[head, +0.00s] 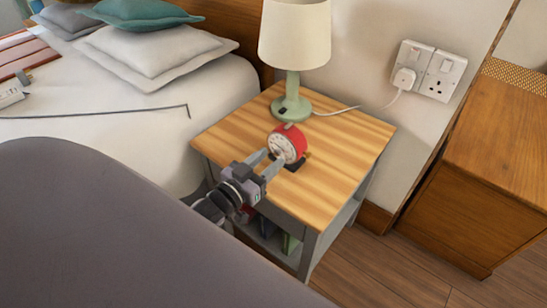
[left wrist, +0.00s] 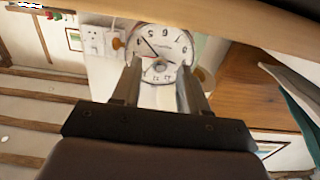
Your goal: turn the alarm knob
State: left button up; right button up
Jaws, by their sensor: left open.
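The red alarm clock (head: 292,138) stands on the wooden bedside table (head: 345,140), its white dial turned toward my left gripper. My left gripper (head: 268,161) is open, its two fingers reaching close to the dial. In the left wrist view the dial (left wrist: 162,42) looks upside down, and the fingertips (left wrist: 160,70) lie on either side of its lower part. A small grey round part (left wrist: 160,66), perhaps the knob, shows between the fingers. I cannot tell whether the fingers touch it. My right gripper is not in view.
A lamp with a green base (head: 292,105) and cream shade (head: 295,35) stands behind the clock, its cord running to a wall socket (head: 425,72). A bed (head: 110,110) is at the left, and a wooden cabinet (head: 500,160) at the right. The tabletop right of the clock is clear.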

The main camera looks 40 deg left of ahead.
aim_at(278, 152)
pick_arm(q)
jog(key=shift+w+d, duration=0.1)
jog(key=shift+w, duration=1.1)
jog(key=shift+c, duration=0.3)
grip_shut()
